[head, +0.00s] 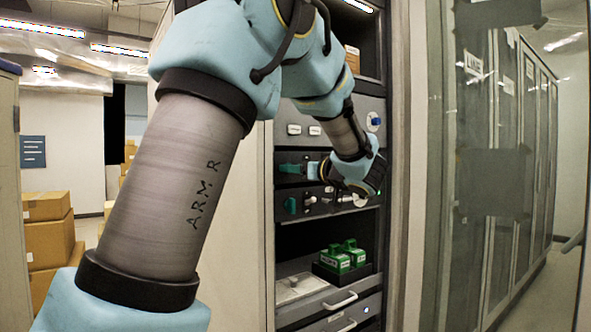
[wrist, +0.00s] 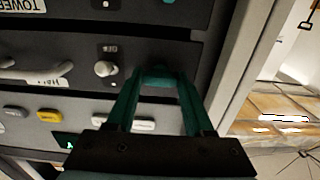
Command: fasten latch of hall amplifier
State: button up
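The hall amplifier (wrist: 128,52) is a dark panel with a HALL label, upside down in the wrist view, and a small white knob. Its teal latch handle (wrist: 160,74) is at the panel's end near the cabinet frame. My gripper (wrist: 160,82) has teal fingers. Their tips are at both sides of the handle and look shut on it. In the head view my gripper (head: 292,169) is at the left end of the upper dark panel, where the fingers and handle blend together. Whether the latch is engaged is hidden.
The tower amplifier (head: 315,203) is directly below, with its own teal latch (head: 290,205). Lower down, green units (head: 343,258) stand in a black tray. A glass partition (head: 485,160) is at the right, and cardboard boxes (head: 48,235) are stacked at the left.

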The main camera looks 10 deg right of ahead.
grip_shut()
jog(key=shift+n+b, duration=0.4)
jog(key=shift+b, duration=0.05)
jog(key=n+b, duration=1.7)
jog(key=shift+f+b, duration=0.1)
jog(key=shift+b, duration=0.3)
dwell(0.3)
